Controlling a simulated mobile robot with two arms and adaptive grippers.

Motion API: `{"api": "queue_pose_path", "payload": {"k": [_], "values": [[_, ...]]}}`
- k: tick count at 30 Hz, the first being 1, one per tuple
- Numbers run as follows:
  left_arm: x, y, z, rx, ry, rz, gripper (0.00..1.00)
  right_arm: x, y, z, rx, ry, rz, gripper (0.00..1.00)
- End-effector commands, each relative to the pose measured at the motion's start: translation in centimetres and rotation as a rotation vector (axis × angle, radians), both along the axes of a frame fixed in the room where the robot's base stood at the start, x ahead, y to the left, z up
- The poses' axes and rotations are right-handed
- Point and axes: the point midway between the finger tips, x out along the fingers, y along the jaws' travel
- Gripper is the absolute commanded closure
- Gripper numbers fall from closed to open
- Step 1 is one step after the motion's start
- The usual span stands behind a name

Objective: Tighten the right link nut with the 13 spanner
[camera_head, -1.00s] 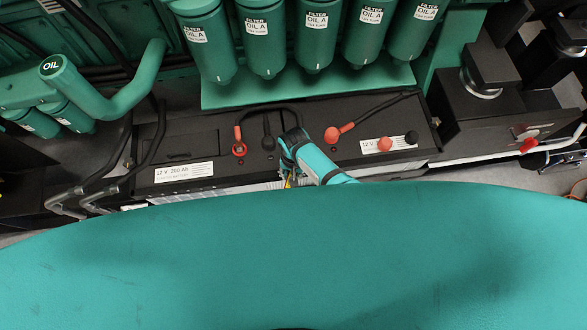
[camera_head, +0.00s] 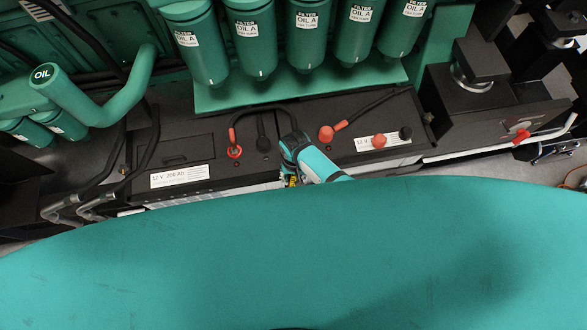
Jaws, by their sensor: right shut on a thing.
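My right gripper (camera_head: 290,182) shows at the near edge of the black battery box, partly hidden by its own wrist. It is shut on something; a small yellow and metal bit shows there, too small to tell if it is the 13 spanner. The link nut cannot be made out. On the left battery, a red terminal (camera_head: 235,152) with an open ring and a black terminal (camera_head: 263,144) have cables. My left gripper is out of view.
Green oil filters (camera_head: 307,35) hang in a row above the batteries. A green oil pipe (camera_head: 110,100) and dark hoses stand at the left. A black mount block (camera_head: 480,95) stands at the right, beside a pale rail (camera_head: 500,148). The lower half of the view is blocked.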

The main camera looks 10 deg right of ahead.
Motion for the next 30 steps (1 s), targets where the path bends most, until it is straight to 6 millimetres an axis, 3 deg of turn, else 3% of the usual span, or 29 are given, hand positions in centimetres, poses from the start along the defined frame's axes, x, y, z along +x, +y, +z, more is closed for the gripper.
{"api": "queue_pose_path", "payload": {"k": [11, 30], "values": [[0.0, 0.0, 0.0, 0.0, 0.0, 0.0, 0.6, -0.2, 0.0, 0.0, -0.004, 0.008, -0.002, 1.0], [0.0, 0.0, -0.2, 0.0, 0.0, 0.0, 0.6, 0.6, 0.4, 1.7, -0.102, 0.099, -0.013, 1.0]]}}
